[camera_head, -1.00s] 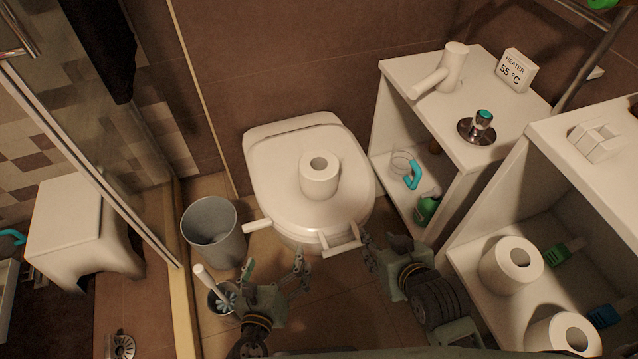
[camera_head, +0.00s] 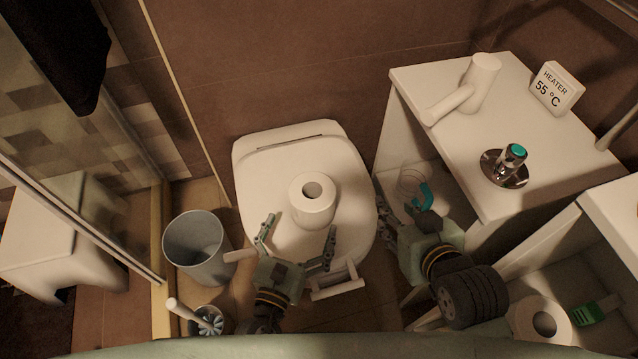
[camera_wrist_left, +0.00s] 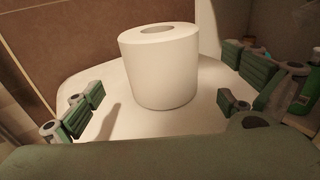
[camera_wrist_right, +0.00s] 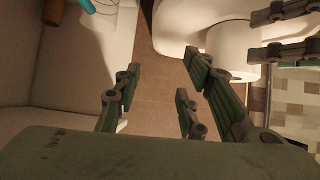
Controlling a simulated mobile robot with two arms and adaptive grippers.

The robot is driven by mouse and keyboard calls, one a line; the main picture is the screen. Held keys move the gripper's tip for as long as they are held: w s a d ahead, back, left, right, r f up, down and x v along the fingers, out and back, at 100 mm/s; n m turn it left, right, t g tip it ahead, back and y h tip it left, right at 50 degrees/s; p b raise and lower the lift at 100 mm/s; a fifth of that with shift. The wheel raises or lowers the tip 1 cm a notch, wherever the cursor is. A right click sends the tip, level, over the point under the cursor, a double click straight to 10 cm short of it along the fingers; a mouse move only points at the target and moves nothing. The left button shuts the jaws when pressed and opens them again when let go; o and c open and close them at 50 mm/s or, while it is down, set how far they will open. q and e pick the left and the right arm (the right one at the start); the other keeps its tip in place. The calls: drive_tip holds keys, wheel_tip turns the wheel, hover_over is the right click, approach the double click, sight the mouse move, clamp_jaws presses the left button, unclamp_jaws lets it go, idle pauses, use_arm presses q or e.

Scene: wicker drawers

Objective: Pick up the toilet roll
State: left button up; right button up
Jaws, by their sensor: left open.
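The white toilet roll (camera_head: 312,205) stands upright on the closed white toilet lid (camera_head: 270,165). My left gripper (camera_head: 300,233) is open and empty in front of the roll, its fingers pointing towards it. In the left wrist view the roll (camera_wrist_left: 160,72) stands ahead, between the spread fingers and clear of them. My right gripper (camera_wrist_right: 160,82) is open and empty, to the right of the toilet by the cabinet. In the right wrist view the roll (camera_wrist_right: 232,48) shows at the upper right, near the left gripper's fingers.
A grey bin (camera_head: 196,250) and a toilet brush (camera_head: 205,318) stand left of the toilet. A white cabinet (camera_head: 440,95) with a tap is close on the right. Another roll (camera_head: 540,320) sits on a lower right shelf. Brown wall stands behind the toilet.

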sight(311, 203)
use_arm(q)
drive_tip(key=shift+w+d, duration=0.2)
drive_tip(key=shift+w, duration=0.25)
drive_tip(key=shift+w+d, duration=0.1)
drive_tip(key=shift+w, duration=0.25)
drive_tip(key=x, duration=0.4)
drive_tip(key=shift+w+d+r+b, duration=0.15)
drive_tip(key=shift+w+r+b, duration=0.05)
drive_tip(key=shift+b, duration=0.15)
drive_tip(key=shift+w+d, duration=0.2)
drive_tip(key=shift+w, duration=0.4)
use_arm(e)
drive_tip(key=w+r+t, duration=0.1)
drive_tip(key=w+a+r+t, duration=0.1)
drive_tip(key=r, duration=0.1)
drive_tip(key=shift+w+a+r+y, duration=0.1)
drive_tip(key=shift+a+r+y, duration=0.05)
drive_tip(key=shift+r+y, duration=0.2)
use_arm(q)
drive_tip(key=shift+c, duration=0.4)
drive_tip(key=c, duration=1.3)
drive_tip(key=shift+o, duration=0.2)
use_arm(e)
drive_tip(key=shift+f, duration=0.1)
